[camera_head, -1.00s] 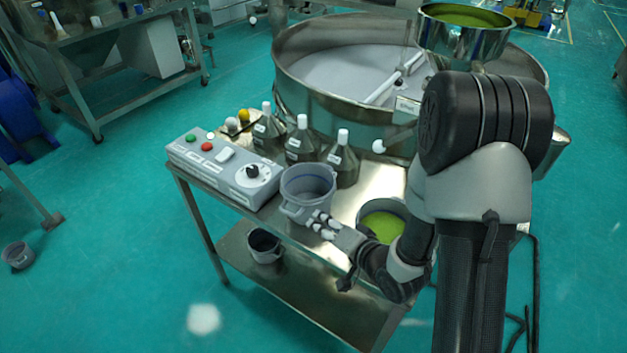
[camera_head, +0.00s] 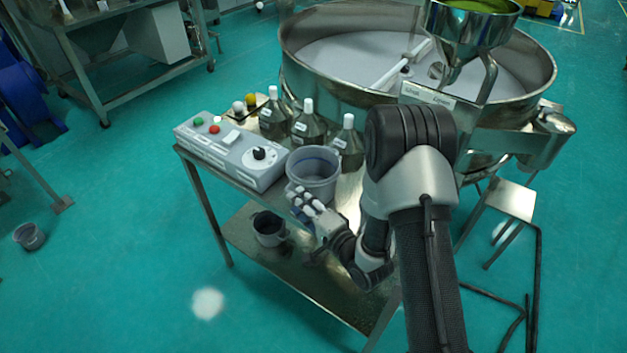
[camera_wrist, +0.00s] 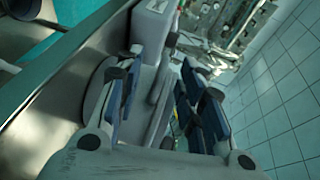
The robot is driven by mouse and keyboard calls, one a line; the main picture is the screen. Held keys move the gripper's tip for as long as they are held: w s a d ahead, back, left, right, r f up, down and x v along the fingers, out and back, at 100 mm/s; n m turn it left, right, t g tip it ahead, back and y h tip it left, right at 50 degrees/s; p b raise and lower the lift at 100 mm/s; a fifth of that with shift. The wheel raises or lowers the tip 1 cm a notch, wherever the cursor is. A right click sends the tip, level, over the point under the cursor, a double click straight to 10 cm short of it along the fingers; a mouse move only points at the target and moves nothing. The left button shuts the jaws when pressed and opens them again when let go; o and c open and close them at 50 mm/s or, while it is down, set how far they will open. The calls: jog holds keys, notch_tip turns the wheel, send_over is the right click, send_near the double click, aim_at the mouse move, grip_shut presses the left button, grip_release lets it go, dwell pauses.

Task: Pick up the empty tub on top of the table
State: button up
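The empty grey tub (camera_head: 314,172) stands upright on the steel table, with a blue line inside its rim. My gripper (camera_head: 309,204) is at the tub's near side, just below its rim in the head view. I cannot tell whether it touches the tub. In the wrist view my gripper (camera_wrist: 160,100) has its dark-padded fingers spread apart. A pale grey surface shows behind and between them, and I cannot tell how much of it is the tub. The fingers hide part of the tub's lower front.
A control box (camera_head: 232,150) lies left of the tub, and several grey bottles (camera_head: 308,130) stand behind it. The large sieve (camera_head: 350,95) is beyond. A dark tub (camera_head: 268,230) sits on the lower shelf (camera_head: 300,270). Another tub (camera_head: 29,236) is on the floor.

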aim_at(288, 188)
jog(key=shift+r+b+x, duration=0.15)
jog(key=shift+b+x, duration=0.1)
jog(key=shift+x, duration=1.45)
jog(key=shift+r+b+x, duration=0.1)
jog(key=shift+b+x, duration=0.15)
jog(key=shift+x, duration=1.5)
jog(key=shift+c, duration=0.3)
